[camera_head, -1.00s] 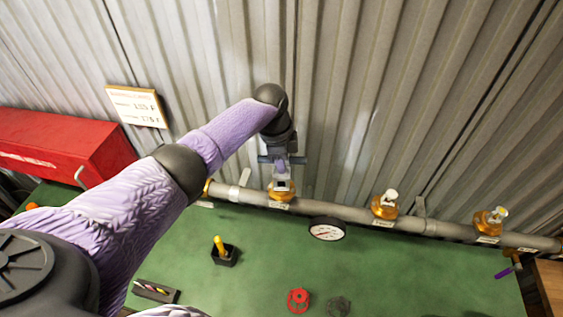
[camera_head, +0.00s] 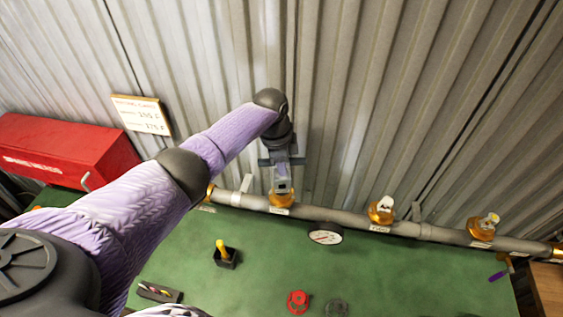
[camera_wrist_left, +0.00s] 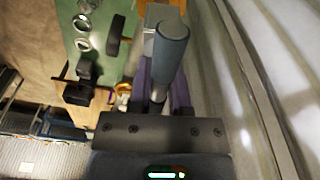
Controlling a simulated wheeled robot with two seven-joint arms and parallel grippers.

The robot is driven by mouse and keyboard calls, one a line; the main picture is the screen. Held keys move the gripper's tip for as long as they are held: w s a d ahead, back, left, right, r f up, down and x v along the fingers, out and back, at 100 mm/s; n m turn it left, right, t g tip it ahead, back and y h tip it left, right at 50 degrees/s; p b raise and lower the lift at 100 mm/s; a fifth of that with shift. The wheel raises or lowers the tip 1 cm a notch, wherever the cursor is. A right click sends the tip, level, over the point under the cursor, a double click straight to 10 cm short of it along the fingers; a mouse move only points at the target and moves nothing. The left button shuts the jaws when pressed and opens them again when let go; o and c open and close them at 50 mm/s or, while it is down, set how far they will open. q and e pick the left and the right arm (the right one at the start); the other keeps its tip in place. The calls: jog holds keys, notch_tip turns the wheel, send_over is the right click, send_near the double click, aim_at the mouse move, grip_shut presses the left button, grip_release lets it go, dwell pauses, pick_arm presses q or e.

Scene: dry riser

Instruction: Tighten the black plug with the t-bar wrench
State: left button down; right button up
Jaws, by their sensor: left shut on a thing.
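My left gripper (camera_head: 282,184) points down at the leftmost brass outlet (camera_head: 282,200) on the grey pipe. In the left wrist view the gripper (camera_wrist_left: 163,98) is shut around a blue-grey cylindrical bar (camera_wrist_left: 171,55), which looks like part of the t-bar wrench. The rest of the wrench is hidden by the gripper in the head view. I cannot make out the black plug; the top of this outlet is covered by the gripper. I cannot tell whether the wrench touches the plug. My right gripper is not in view.
The pipe (camera_head: 350,218) runs along the corrugated wall, with two more brass outlets (camera_head: 381,211) (camera_head: 481,229) and a gauge (camera_head: 325,237). A red box (camera_head: 60,150) is left. A yellow-handled tool stands in a black holder (camera_head: 226,259) and a red wheel (camera_head: 298,301) lies on the green bench.

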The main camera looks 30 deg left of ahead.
pick_arm(q)
jog(key=shift+r+p, duration=1.85)
jog(key=shift+r, duration=0.2)
notch_tip(320, 180, up, 3)
jog(key=shift+r+p, duration=0.2)
jog(key=shift+p, duration=0.85)
jog(key=shift+f, duration=0.1)
